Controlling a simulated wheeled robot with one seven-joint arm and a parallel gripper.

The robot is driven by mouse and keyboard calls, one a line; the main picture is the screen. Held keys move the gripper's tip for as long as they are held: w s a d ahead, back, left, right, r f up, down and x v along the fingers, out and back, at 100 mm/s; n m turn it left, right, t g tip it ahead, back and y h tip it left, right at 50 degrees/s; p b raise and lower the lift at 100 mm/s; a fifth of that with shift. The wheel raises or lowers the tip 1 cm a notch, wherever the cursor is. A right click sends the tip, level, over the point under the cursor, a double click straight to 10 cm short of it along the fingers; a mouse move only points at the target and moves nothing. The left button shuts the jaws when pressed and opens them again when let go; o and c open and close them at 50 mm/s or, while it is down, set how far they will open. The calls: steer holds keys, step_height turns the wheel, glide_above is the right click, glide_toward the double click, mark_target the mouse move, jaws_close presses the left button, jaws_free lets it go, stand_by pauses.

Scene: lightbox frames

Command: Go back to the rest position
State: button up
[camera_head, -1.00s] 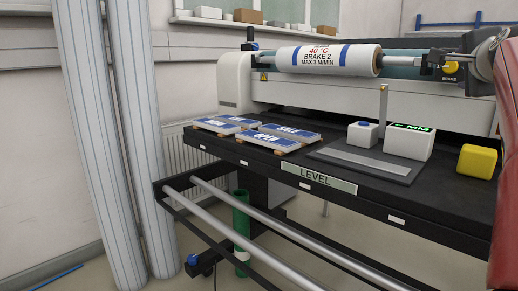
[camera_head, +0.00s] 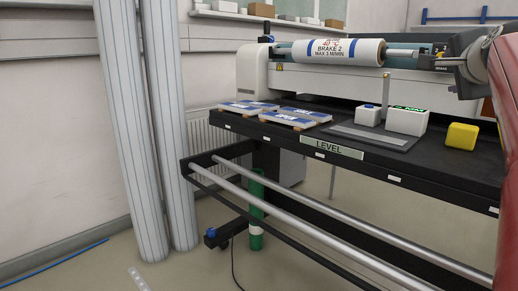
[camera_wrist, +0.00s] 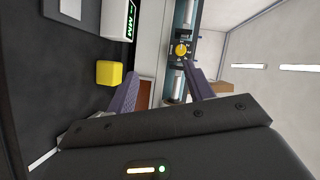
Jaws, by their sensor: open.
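My gripper (camera_wrist: 158,85) shows in the wrist view with its two dark purple fingers spread apart and nothing between them. In the head view my red and grey arm stands at the right edge, and the fingers cannot be made out there. The black work table (camera_head: 440,170) of the machine lies to the left of the arm. A yellow block (camera_head: 461,136) rests on the table near the arm; it also shows in the wrist view (camera_wrist: 109,73), left of the fingers and apart from them.
A printed roll (camera_head: 340,50) is mounted above the table. Signs on small pallets (camera_head: 290,118), a white display box (camera_head: 406,121) and a small white block (camera_head: 368,115) sit on the table. Metal rails (camera_head: 330,222) run along its front. Tall rolls (camera_head: 125,120) stand left.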

steer(key=s+a+f+n+g+y, duration=0.25)
steer(key=a+f+n, duration=0.25)
steer(key=a+f, duration=0.55)
steer(key=s+a+f+n+g+y, duration=0.1)
steer(key=s+a+f+n, duration=0.3)
steer(key=f, duration=0.5)
steer(key=s+a+f+n+g+y, duration=0.1)
steer(key=s+a+f+n+g, duration=0.2)
steer(key=f, duration=0.7)
steer(key=s+a+f+n+g+y, duration=0.2)
steer(key=s+a+f+n, duration=0.5)
steer(key=s+a+f, duration=0.3)
steer(key=shift+s+p, duration=0.35)
steer(key=shift+s, duration=0.35)
